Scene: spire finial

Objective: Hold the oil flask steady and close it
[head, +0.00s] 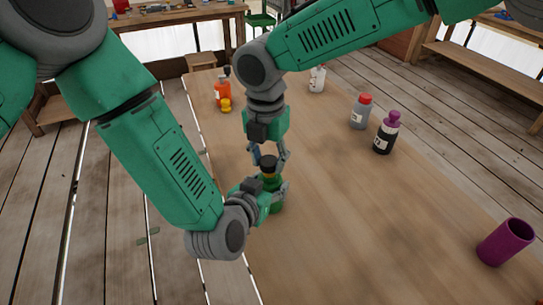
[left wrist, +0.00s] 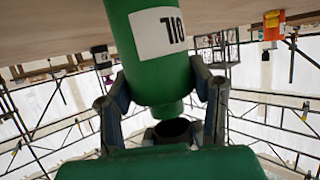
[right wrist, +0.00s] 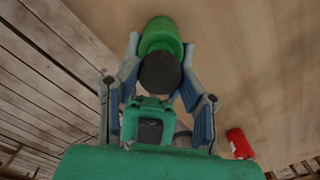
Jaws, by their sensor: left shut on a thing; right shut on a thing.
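The green oil flask (head: 277,208) stands on the table, apparently upright. Its white label shows upside down in the left wrist view (left wrist: 158,32). My left gripper (head: 270,192) is shut on the flask, a finger on each side. A black cap (head: 268,162) is at the flask's mouth, with a yellow band beneath it in the head view. My right gripper (head: 269,158) is shut on the cap from above; the right wrist view shows the cap (right wrist: 160,72) between its fingers, in front of the green flask (right wrist: 160,36). I cannot tell whether the cap touches the neck.
The middle right is clear.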

